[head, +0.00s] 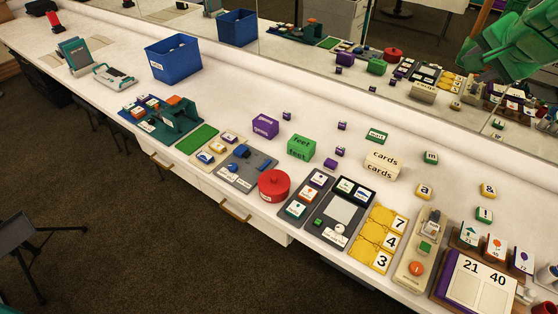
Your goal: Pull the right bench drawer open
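The right bench drawer (262,226) has a white front under the bench's front edge, below the red round box. Its tan bar handle (235,212) faces the floor side. The front looks flush beneath the bench top, with no open drawer interior visible. A second drawer handle (160,161) of the same kind shows farther left.
A mirror runs behind. Dark carpet (130,225) is clear before the drawers; a dark stand (25,235) is lower left.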

